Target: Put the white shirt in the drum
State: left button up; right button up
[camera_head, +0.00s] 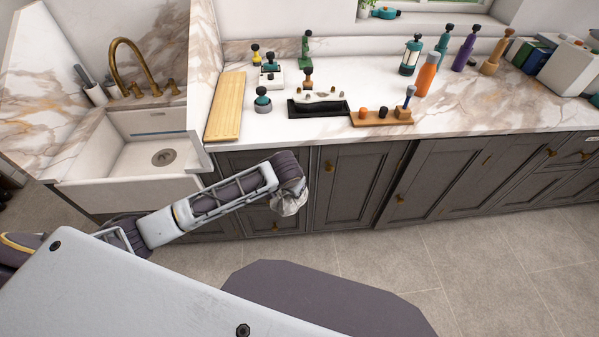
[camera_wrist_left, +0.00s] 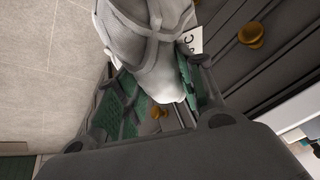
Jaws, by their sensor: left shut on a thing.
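The white shirt (camera_head: 290,205) hangs as a crumpled bundle at the end of my left arm, in front of the dark cabinet fronts and below the counter edge. In the left wrist view the shirt (camera_wrist_left: 150,35) is bunched between the green-padded fingers of my left gripper (camera_wrist_left: 152,78), which is shut on it. In the head view the fingers are mostly hidden by the wrist and the cloth. No drum shows in either view. My right gripper is in neither view.
A marble counter (camera_head: 505,105) carries a wooden board (camera_head: 226,105), a black tray (camera_head: 318,112), an orange bottle (camera_head: 427,74) and several tools. A sink (camera_head: 150,150) with a brass tap stands at left. Grey cabinets (camera_head: 352,185) line the front. The tiled floor (camera_head: 500,260) is clear at right.

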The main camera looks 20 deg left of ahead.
aim_at(278, 211)
pick_arm(q)
jog(key=s+a+f+n, duration=0.1)
jog(key=s+f, duration=0.1)
jog(key=s+a+f+n+y, duration=0.1)
jog(key=s+f, duration=0.1)
jog(key=f, duration=0.1)
jog(key=s+a+f+n, duration=0.1)
jog(key=s+f, duration=0.1)
jog(key=f, duration=0.1)
jog(key=shift+s+a+f+n+y, duration=0.1)
jog(key=shift+s+a+n+y, duration=0.1)
jog(key=shift+n+y, duration=0.15)
jog(key=shift+w+d, duration=0.1)
